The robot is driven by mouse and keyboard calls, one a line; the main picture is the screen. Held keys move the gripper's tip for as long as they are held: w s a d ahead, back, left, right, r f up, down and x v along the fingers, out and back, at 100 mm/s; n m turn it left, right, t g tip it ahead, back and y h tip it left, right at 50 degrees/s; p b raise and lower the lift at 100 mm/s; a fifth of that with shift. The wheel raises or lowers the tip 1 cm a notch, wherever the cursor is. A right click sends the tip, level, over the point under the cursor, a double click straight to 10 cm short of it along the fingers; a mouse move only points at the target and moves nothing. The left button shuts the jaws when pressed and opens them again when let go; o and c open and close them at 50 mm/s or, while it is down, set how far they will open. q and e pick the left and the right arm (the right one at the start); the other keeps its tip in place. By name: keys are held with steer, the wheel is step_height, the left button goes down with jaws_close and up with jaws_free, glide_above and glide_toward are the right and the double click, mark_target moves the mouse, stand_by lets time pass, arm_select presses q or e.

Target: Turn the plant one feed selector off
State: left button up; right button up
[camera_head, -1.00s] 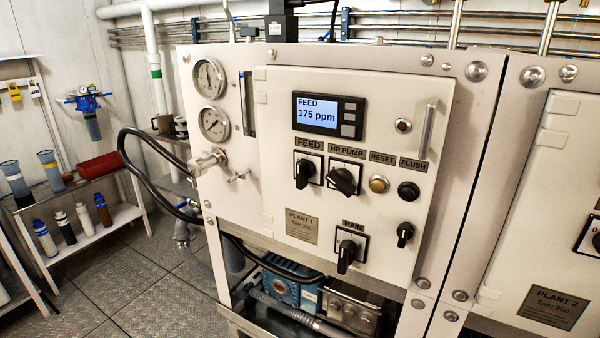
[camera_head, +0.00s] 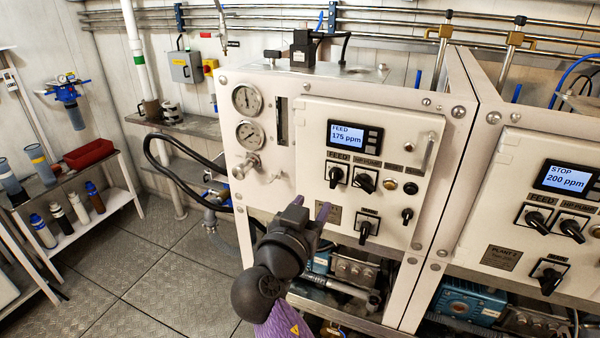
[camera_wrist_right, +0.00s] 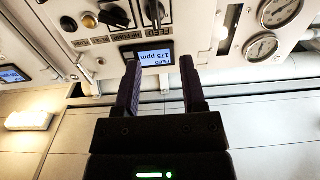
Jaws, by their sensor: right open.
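The plant one feed selector (camera_head: 335,177) is a black knob on a square plate under the FEED label, on the white plant one panel (camera_head: 310,113). Its handle stands roughly upright. The display (camera_head: 346,138) above it reads FEED 175 ppm. My right gripper (camera_head: 311,207) is open and empty in front of the panel, below and left of the selector in the head view. In the right wrist view, the panel is upside down; the selector (camera_wrist_right: 154,12) shows at the top, beyond my open fingers (camera_wrist_right: 161,80). My left gripper is not in view.
The HP pump selector (camera_head: 366,183) sits right beside the feed selector, and the main selector (camera_head: 366,228) is lower. Two gauges (camera_head: 246,99) and a black hose (camera_head: 160,165) are at left. The plant two panel (camera_head: 497,225) stands at right, its display reading STOP 200 ppm.

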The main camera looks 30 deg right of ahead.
mark_target(333, 176)
steer(key=p+x, duration=0.1)
steer(key=x, duration=0.9)
steer(key=shift+s+d+p, duration=0.1)
steer(key=shift+d+p, duration=0.2)
steer(key=shift+p, duration=0.05)
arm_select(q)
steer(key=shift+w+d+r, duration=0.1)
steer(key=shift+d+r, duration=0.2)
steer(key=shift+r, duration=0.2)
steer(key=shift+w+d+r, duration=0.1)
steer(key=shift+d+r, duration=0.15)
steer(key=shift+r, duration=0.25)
arm_select(e)
jaws_close()
